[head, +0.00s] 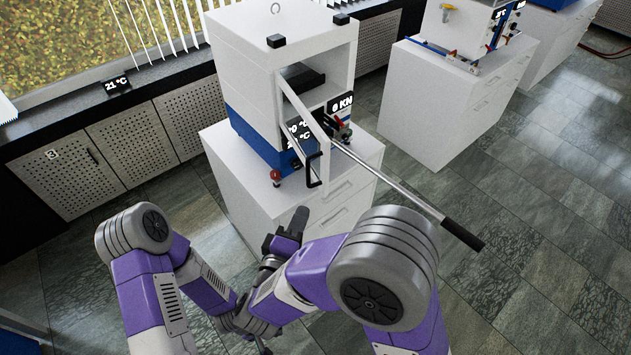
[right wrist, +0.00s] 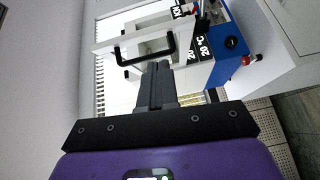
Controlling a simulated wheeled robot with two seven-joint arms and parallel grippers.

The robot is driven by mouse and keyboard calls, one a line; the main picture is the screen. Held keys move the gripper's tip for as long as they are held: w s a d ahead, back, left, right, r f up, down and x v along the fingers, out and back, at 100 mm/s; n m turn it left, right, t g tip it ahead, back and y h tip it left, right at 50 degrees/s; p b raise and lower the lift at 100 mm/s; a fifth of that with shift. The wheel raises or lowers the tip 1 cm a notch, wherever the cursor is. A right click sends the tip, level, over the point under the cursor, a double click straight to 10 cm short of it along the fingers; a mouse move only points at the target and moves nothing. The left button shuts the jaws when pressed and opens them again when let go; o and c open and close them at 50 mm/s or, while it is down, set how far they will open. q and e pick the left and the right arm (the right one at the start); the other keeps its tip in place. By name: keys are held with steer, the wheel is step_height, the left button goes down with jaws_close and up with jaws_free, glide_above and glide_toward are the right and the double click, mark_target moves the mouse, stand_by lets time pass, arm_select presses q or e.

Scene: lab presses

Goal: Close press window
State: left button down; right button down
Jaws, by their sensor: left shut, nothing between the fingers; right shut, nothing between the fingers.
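The press (head: 247,95) is a white and blue machine on a white cabinet. Its window (head: 297,110), a white-framed panel with a black bar handle (head: 313,170), stands swung out from the front, and the chamber behind shows open. In the right wrist view the handle (right wrist: 143,48) lies just beyond my fingertips, with the window frame around it. My right gripper (head: 299,214) is shut and empty, below and slightly left of the handle, apart from it in the head view. It also shows in the right wrist view (right wrist: 155,75). My left gripper (head: 262,345) is shut and low, away from the press, partly hidden.
A long metal lever with a black grip (head: 462,234) sticks out from the press front toward the lower right. The drawer cabinet (head: 350,195) stands below the press. Another press cabinet (head: 435,100) is at the right. Tiled floor lies clear between them.

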steer(key=s+r, duration=0.1)
glide_toward(322, 171)
steer(key=shift+n+h, duration=0.3)
steer(key=x, duration=0.5)
steer(key=shift+w+f, duration=0.25)
steer(key=shift+w, duration=0.15)
